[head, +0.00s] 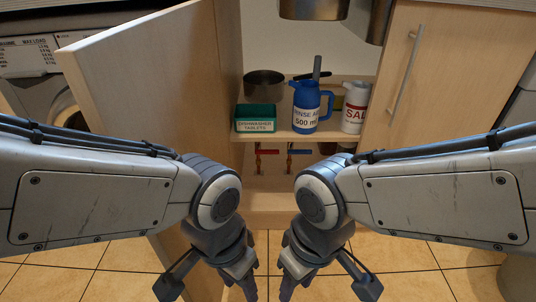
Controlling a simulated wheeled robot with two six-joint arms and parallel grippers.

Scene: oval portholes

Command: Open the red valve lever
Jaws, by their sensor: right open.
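The red valve lever (268,152) is small and lies sideways in the head view, on a thin pipe low inside the open cabinet, below the shelf. My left gripper (244,284) hangs at the bottom of the view, in front of and below the lever and apart from it; its fingers are partly cut off, so its opening is unclear. My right gripper (291,286) hangs beside it, also away from the lever, open, with nothing seen in it.
A blue lever (301,152) sits just right of the red one. The shelf (290,137) above holds a green tablet box (255,118), a blue jug (306,108), a white salt container (355,107) and a dark pot (264,84). The open left door (150,75) stands beside the opening.

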